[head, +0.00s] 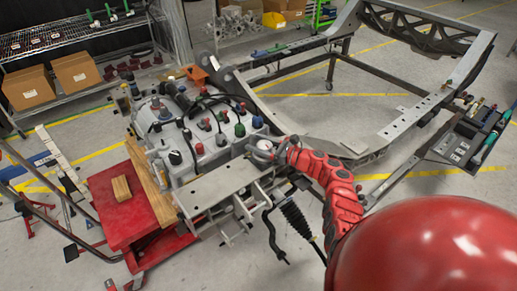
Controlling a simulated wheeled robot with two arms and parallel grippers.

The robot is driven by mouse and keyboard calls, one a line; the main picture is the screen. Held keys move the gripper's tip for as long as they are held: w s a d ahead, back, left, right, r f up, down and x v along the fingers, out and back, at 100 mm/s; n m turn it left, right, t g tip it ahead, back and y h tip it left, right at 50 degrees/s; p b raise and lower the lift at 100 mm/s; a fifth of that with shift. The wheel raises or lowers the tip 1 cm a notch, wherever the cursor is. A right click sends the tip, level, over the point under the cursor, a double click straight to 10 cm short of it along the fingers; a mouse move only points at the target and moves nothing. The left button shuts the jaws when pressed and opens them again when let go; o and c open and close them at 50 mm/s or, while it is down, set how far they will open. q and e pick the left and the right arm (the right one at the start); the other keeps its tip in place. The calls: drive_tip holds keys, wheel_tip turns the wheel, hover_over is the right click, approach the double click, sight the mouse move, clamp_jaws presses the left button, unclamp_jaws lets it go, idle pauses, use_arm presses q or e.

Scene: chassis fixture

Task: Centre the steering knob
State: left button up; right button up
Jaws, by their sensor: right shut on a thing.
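The grey control panel (205,160) carries several knobs and levers with blue, red, green and black tops. My right arm reaches in from the lower right. My right gripper (263,151) is at the panel's right front corner, shut on a small part there that appears to be the steering knob. The fingers hide most of this part, so I cannot tell which way it is turned. My left gripper is not in view.
A red cart (125,212) with a wooden block (121,189) stands left of the panel. A grey chassis frame (395,130) stretches behind and right. A tool tray (465,140) is at the far right. A shelf with cardboard boxes (76,72) stands at the back left.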

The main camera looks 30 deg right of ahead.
drive_tip(key=shift+a+f+n+g+y+b, duration=0.1)
drive_tip(key=shift+f+n+g+y+b, duration=0.05)
drive_tip(key=shift+n+g+y+b, duration=0.35)
drive_tip(key=shift+r, duration=0.2)
drive_tip(key=o, duration=1.4)
drive_tip(key=shift+s, duration=0.1)
drive_tip(key=shift+s+d, duration=0.3)
drive_tip(key=v, duration=1.6)
drive_tip(key=shift+s+d+f+b, duration=0.2)
drive_tip(key=shift+d+b, duration=0.05)
drive_tip(key=shift+b, duration=0.1)
